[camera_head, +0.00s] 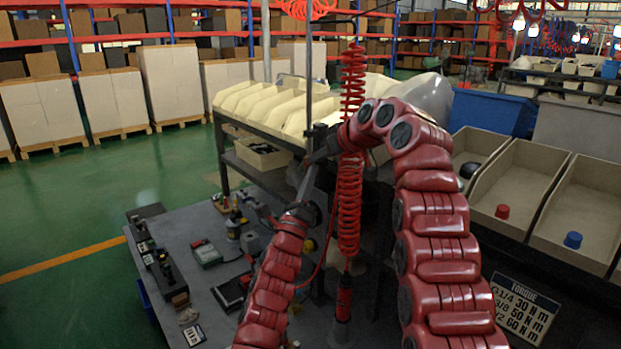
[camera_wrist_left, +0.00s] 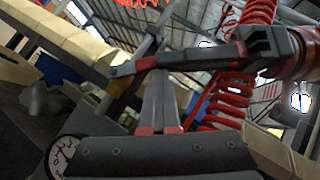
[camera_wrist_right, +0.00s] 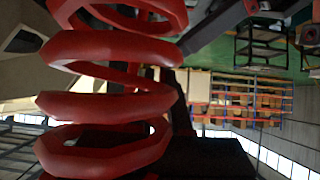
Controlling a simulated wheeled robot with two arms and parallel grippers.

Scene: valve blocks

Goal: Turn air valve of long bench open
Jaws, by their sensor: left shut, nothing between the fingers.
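My left gripper (camera_head: 311,170) reaches up from the lower middle, and its fingers are shut and empty. In the left wrist view its closed fingers (camera_wrist_left: 160,95) point up the picture. My right arm arches over from the right, with its gripper (camera_head: 322,146) just above the left one, by the upright pole. In the left wrist view the right gripper's dark bar (camera_wrist_left: 150,62) crosses in front of the left fingers. Its opening cannot be made out. A round dial gauge (camera_wrist_left: 62,153) shows at the lower left of that view. I cannot make out the air valve or its handle.
A red coiled hose (camera_head: 349,205) hangs close beside both grippers and fills much of the right wrist view (camera_wrist_right: 105,85). A grey workbench top (camera_head: 205,300) holds several small parts and tools. Bins (camera_head: 513,180) stand at right. Green floor lies open at left.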

